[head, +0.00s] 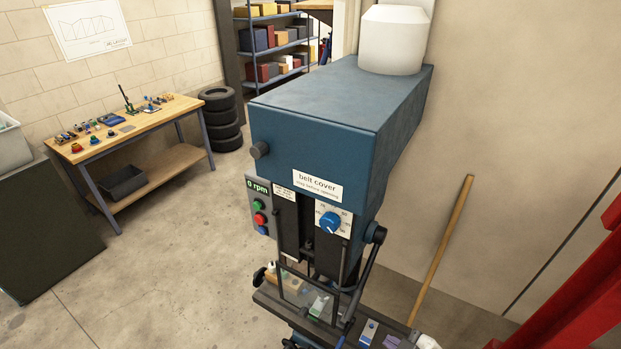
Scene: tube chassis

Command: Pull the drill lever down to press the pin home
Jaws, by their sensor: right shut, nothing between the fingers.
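The drill press (330,150) stands in the middle of the head view with a blue head. Its dark lever (364,271) runs from a hub (376,234) on the right side of the head down and to the left, past the dark guard frame. My left gripper is out of view. I cannot make out the pin among the small parts below the guard.
The press table (268,302) carries several small items. A wooden pole (441,247) leans against the wall at right, near a red frame (580,310). A workbench (150,127) and stacked tires (221,120) stand at back left. The floor left of the press is clear.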

